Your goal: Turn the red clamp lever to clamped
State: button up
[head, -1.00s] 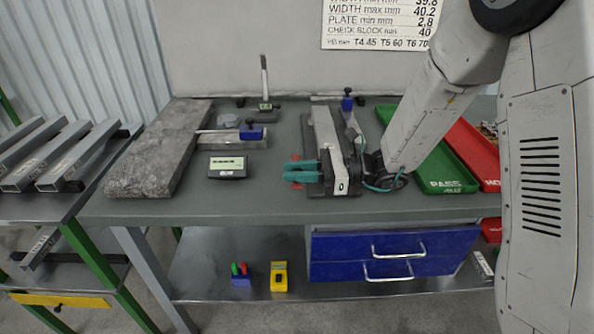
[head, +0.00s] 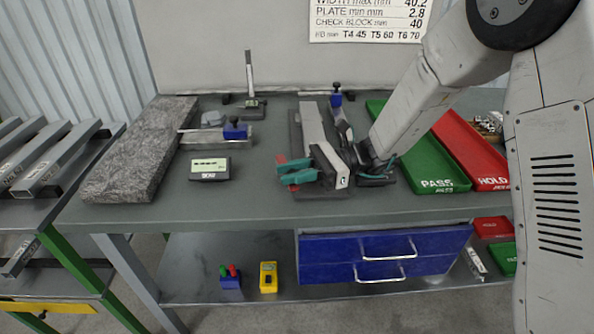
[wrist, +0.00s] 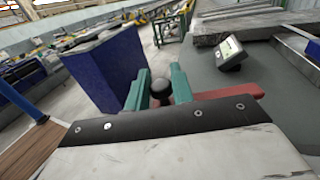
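The red clamp lever (head: 281,159) shows only in part beside my gripper's fingers, at the front left of the clamping fixture. In the wrist view a red bar (wrist: 228,95) runs right from behind the right finger. A round black knob (wrist: 161,88) stands between the fingers. My gripper (head: 294,172) has teal fingers pointing left over the bench; they are spread, one on each side of the knob (wrist: 160,75). Whether either finger touches the knob I cannot tell. The fixture (head: 296,135) holds a pale metal channel (head: 312,125); my gripper body hides its front end.
A grey stone slab (head: 140,155), a small display unit (head: 210,168) and a gauge with a blue clamp (head: 236,131) stand left. A green PASS tray (head: 440,172) and red HOLD tray (head: 470,150) lie right. Bare bench lies in front of the display.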

jog(key=o, duration=0.3)
jog(key=shift+v, duration=3.95)
